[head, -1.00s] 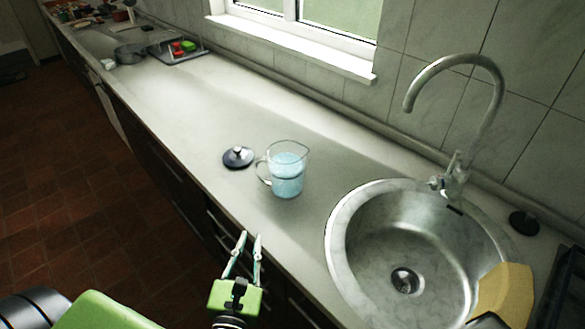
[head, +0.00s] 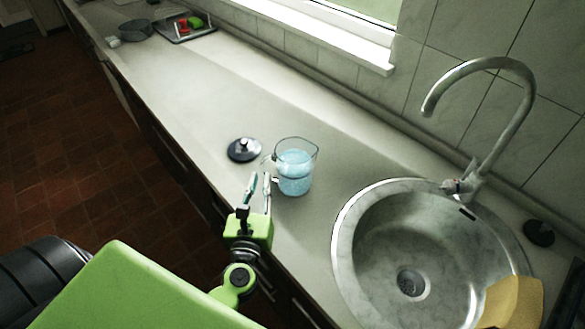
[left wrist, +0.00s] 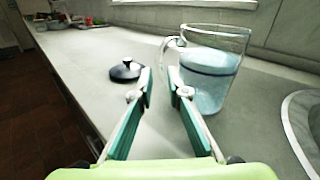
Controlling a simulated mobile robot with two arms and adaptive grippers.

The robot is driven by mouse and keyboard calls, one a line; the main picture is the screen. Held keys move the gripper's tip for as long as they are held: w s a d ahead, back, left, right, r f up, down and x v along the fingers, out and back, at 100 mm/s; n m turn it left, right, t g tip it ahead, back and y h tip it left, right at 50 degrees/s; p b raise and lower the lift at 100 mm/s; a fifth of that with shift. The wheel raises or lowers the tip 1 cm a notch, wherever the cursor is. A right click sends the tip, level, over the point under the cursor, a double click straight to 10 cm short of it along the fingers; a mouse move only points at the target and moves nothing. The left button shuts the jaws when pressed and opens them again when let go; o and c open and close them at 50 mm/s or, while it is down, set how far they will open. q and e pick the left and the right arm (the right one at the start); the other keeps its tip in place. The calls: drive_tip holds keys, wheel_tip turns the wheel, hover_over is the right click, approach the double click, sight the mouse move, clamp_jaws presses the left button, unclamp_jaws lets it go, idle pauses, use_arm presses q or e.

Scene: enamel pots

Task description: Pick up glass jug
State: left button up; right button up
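The glass jug (head: 296,172) stands upright on the counter, left of the sink, with bluish liquid in it. Its handle points left in the head view. In the left wrist view the jug (left wrist: 208,80) is just beyond and to the right of the fingers, with its handle near the right fingertip. My left gripper (head: 260,178) is open and empty, at the jug's near left side. Its two fingers show apart in the left wrist view (left wrist: 160,88). I cannot tell whether a finger touches the handle. My right gripper is not in view.
A dark lid with a knob (head: 244,149) lies on the counter left of the jug. The round steel sink (head: 345,225) with its faucet (head: 500,100) is to the right. A yellow cloth (head: 512,302) hangs on the sink's rim. The counter behind the lid is clear.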

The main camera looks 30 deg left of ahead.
sight(263, 170)
use_arm(q)
drive_tip(key=shift+w+a+r+p, duration=0.2)
drive_tip(key=shift+w+p, duration=0.2)
drive_tip(key=shift+w, duration=0.25)
drive_tip(key=x, duration=0.1)
drive_tip(key=p+x, duration=0.1)
drive_tip(key=x, duration=0.1)
drive_tip(key=shift+w+a+f, duration=0.1)
drive_tip(key=shift+w+f, duration=0.05)
drive_tip(key=shift+f, duration=0.1)
drive_tip(key=shift+w+a, duration=0.1)
drive_tip(key=shift+w, duration=0.15)
drive_tip(key=shift+f, duration=0.1)
clamp_jaws()
drive_tip(key=shift+r, duration=0.25)
drive_tip(key=shift+w, duration=0.1)
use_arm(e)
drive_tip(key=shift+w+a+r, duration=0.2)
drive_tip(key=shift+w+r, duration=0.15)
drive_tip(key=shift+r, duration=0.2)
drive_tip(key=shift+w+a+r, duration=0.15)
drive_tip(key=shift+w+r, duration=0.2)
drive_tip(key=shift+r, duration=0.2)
